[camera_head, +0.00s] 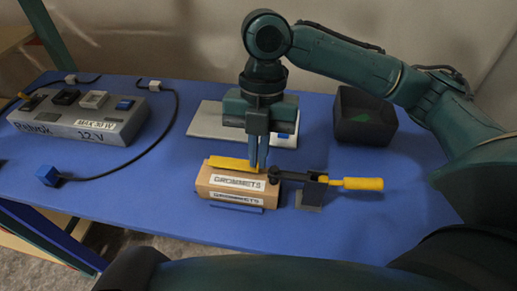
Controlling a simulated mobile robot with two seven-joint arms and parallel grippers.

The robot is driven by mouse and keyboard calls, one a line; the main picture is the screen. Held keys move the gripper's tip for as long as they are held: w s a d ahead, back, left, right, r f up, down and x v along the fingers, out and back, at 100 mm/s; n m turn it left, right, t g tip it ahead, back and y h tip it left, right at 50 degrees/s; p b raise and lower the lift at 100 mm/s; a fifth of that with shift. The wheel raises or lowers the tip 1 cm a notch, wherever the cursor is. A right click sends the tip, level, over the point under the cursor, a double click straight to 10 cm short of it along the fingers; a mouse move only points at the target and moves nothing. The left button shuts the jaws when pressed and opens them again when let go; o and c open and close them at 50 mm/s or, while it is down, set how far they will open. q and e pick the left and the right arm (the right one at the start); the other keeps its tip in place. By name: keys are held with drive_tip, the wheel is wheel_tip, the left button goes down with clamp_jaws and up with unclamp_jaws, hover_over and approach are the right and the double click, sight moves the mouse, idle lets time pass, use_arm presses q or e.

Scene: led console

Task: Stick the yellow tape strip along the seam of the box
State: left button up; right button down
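The cardboard box (207,181) with "GROMMETS" labels sits on the blue table, near its middle. The yellow tape strip (229,163) lies along the top of the box, toward its back edge; I cannot tell if it is stuck down. My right gripper (259,168) points straight down over the box. Its fingers are close together at the strip's right end and look shut on it; the fingertips partly hide that end. The seam cannot be made out under the strip. My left gripper is not in view.
A tape dispenser or tool with a yellow handle (362,183) lies right of the box, close against it. A dark open bin (362,118) stands at the back right. A pale board (207,121) lies behind the box. A grey console (75,122) with cables stands left.

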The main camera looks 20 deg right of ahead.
drive_tip(key=shift+f, duration=0.8)
idle(1.2)
drive_tip(key=c, duration=1.6)
unclamp_jaws()
drive_tip(key=shift+o, duration=0.2)
drive_tip(key=shift+r, duration=0.1)
